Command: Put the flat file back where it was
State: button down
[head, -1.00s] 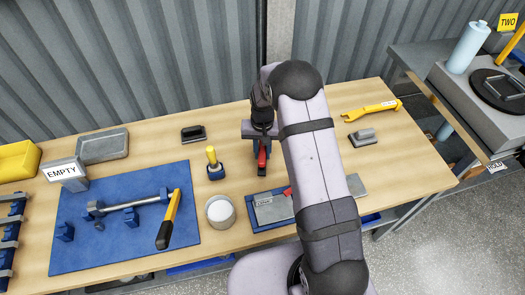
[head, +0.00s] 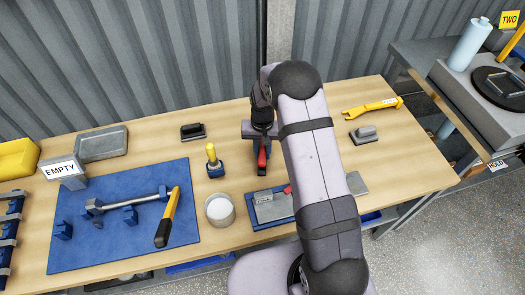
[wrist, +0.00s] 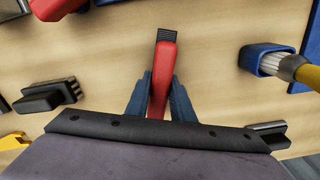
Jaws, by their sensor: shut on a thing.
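A red-handled tool (head: 262,157) with a dark ribbed end is between my gripper's fingers; I take it to be the flat file. In the wrist view the red handle (wrist: 163,72) runs up the picture, its dark end away from my palm. My gripper (wrist: 158,90) is shut on it, with one dark blue finger on each side. In the head view my gripper (head: 262,145) is over the middle of the bench, partly covered by my arm. The tool's part near my palm is hidden. I cannot tell whether it touches the bench.
A yellow-handled brush in a blue holder (head: 214,171) and a white-topped round tub (head: 220,209) stand to the left. A blue tray (head: 259,224) with a grey plate lies in front, partly behind my arm. A grey-black block (head: 363,134) lies right. A blue mat (head: 110,245) covers the left.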

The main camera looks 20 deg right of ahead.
jog(key=shift+f, duration=0.25)
dwell(0.4)
jog(key=shift+f+b, duration=0.45)
jog(key=shift+f, duration=0.15)
dwell(0.4)
jog(key=shift+c, duration=1.3)
grip_release()
jog(key=shift+r+p, duration=3.15)
jog(key=shift+r, duration=1.4)
